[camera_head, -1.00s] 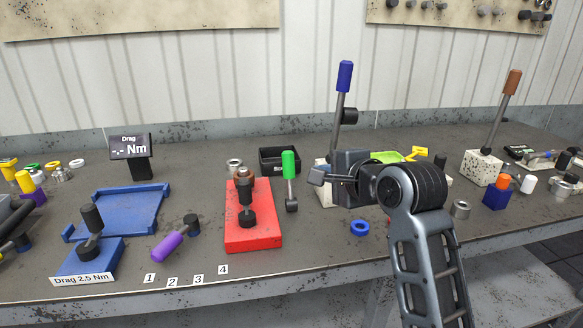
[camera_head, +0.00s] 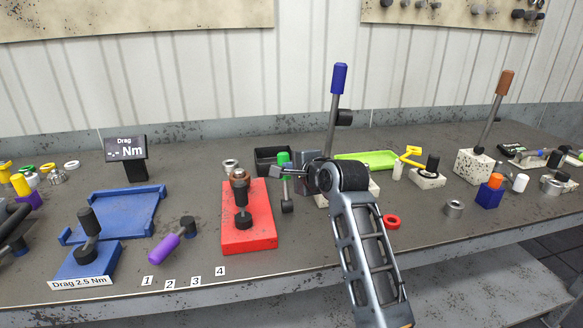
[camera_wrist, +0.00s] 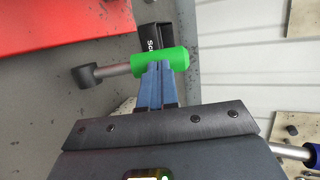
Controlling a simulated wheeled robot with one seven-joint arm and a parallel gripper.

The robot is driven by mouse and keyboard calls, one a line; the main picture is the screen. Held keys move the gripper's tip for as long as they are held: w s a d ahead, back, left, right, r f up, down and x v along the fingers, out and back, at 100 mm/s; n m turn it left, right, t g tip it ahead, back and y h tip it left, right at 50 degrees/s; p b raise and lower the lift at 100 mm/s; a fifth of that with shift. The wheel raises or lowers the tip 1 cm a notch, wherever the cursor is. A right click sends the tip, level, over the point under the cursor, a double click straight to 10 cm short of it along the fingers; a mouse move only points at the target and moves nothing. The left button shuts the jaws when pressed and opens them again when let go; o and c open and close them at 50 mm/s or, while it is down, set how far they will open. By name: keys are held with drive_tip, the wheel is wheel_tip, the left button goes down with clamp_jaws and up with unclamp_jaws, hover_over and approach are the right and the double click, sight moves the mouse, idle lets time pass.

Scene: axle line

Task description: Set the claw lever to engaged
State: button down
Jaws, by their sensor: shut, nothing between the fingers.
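A blue-handled lever (camera_head: 338,82) stands nearly upright at the back centre, its base partly hidden by my arm. Its blue handle also shows at the lower right edge of the wrist view (camera_wrist: 312,155). An orange-brown-handled lever (camera_head: 504,85) leans right on a white speckled block (camera_head: 474,167). Neither carries a readable label, so I cannot tell which is the claw lever. My gripper (camera_head: 250,172) is shut and empty, left of the blue-handled lever. In the wrist view its blue fingertips (camera_wrist: 157,68) overlap a green handle (camera_wrist: 173,60); I cannot tell whether they touch.
The green-handled tool (camera_head: 285,158) is partly covered by my gripper. A red block (camera_head: 262,225) with a dark fitting lies left of it. A black box (camera_head: 266,155) and green tray (camera_head: 378,157) sit behind. A red ring (camera_head: 392,222) lies right of my arm.

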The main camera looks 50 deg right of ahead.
drive_tip(key=shift+w, duration=0.1)
drive_tip(key=shift+w+d, duration=0.35)
drive_tip(key=shift+w, duration=0.3)
drive_tip(key=shift+r, duration=0.15)
